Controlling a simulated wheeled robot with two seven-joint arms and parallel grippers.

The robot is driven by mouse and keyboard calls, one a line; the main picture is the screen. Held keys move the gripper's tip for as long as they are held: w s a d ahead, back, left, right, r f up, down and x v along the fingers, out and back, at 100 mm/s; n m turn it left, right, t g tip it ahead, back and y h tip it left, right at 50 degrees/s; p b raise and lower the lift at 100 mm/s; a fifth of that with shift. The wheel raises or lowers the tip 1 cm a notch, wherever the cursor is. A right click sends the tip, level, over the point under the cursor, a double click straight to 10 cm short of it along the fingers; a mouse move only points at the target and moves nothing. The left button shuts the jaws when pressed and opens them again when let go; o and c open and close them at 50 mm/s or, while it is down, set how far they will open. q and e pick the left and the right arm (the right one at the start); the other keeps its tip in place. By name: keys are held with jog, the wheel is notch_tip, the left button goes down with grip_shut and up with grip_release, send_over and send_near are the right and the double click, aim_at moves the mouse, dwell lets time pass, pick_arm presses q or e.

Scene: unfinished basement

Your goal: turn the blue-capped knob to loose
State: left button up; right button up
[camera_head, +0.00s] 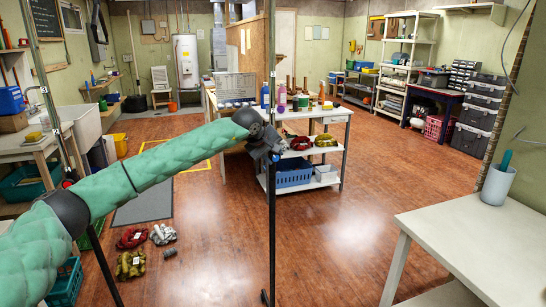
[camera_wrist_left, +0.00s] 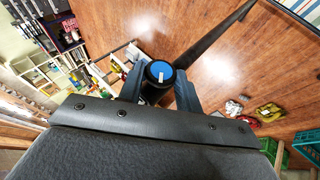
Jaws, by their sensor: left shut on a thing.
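The knob (camera_wrist_left: 160,74) has a black body and a round blue cap with a short white mark. In the left wrist view it sits between the two dark fingers of my left gripper (camera_wrist_left: 159,88), which is shut on it. The white mark runs from the cap's middle toward the palm. In the head view my left gripper (camera_head: 274,152) is at a thin dark upright post (camera_head: 272,215). The wrist mostly hides the knob there. My right gripper is not in view.
A white table (camera_head: 318,112) with bottles stands behind the post, with a blue basket (camera_head: 290,174) beneath. A pale table (camera_head: 470,235) with a cup (camera_head: 497,186) is at the front right. Several bundles (camera_head: 131,264) lie on the floor at left. Open floor lies between.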

pick_arm(q)
jog(key=o, duration=0.9)
jog(key=shift+o, duration=0.2)
jog(key=b+v, duration=0.1)
jog(key=v, duration=0.6)
jog(key=shift+s+a+r, duration=0.2)
jog(key=shift+r, duration=0.05)
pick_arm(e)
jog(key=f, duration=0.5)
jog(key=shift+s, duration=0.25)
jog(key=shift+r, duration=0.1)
